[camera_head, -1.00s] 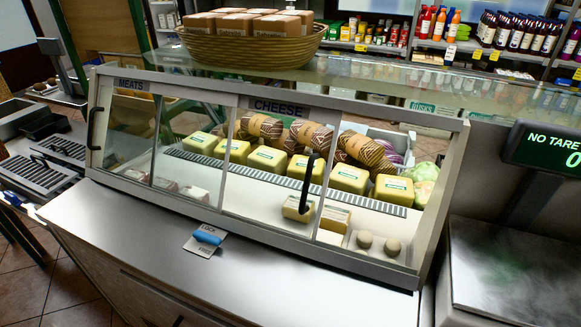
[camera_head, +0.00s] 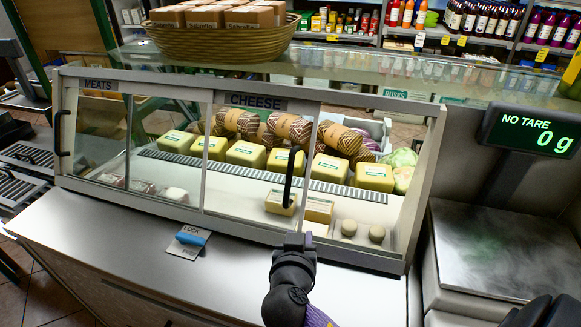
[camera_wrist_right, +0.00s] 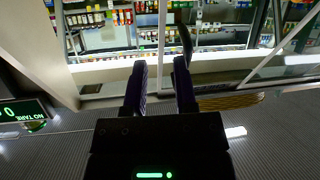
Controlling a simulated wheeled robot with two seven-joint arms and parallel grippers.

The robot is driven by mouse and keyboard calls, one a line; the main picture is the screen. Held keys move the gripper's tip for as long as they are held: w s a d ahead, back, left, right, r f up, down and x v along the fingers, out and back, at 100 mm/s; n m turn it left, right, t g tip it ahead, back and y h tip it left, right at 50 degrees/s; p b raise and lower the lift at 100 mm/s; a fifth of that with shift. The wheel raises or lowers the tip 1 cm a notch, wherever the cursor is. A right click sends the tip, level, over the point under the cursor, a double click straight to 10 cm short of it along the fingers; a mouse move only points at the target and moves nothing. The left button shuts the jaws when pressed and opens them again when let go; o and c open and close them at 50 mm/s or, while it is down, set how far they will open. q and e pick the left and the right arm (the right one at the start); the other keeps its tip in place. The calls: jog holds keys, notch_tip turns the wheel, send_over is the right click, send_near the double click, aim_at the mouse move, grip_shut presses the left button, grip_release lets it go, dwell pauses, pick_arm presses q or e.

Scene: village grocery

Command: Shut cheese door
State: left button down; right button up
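The cheese door (camera_head: 248,160) is a framed glass pane below the CHEESE label on the slanted display case. Its upright black handle (camera_head: 289,178) is near its right edge. The right part of the case front seems uncovered, with cheeses and round items behind; glass there is hard to tell. My right gripper (camera_head: 293,240) is just below the handle, in front of the case. In the right wrist view its two purple fingers (camera_wrist_right: 160,62) are apart with nothing between them. A dark curved bar, likely the handle (camera_wrist_right: 184,42), is just beyond the fingertips. My left gripper is not visible.
The meats door handle (camera_head: 60,132) is at the case's far left. A blue LOCK piece (camera_head: 192,238) lies on the counter (camera_head: 150,255). A scale (camera_head: 505,255) with a display (camera_head: 530,130) stands at right. A basket of boxes (camera_head: 222,42) sits on top.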

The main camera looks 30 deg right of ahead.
aim_at(289, 176)
jog(key=w+r+m+t+h, duration=0.2)
jog(key=w+r+t, duration=0.1)
jog(key=w+r, duration=0.25)
jog(key=x, duration=0.9)
jog(key=shift+d+r, duration=0.25)
jog(key=shift+r, duration=0.1)
jog(key=shift+s, duration=0.1)
grip_shut()
dwell(0.4)
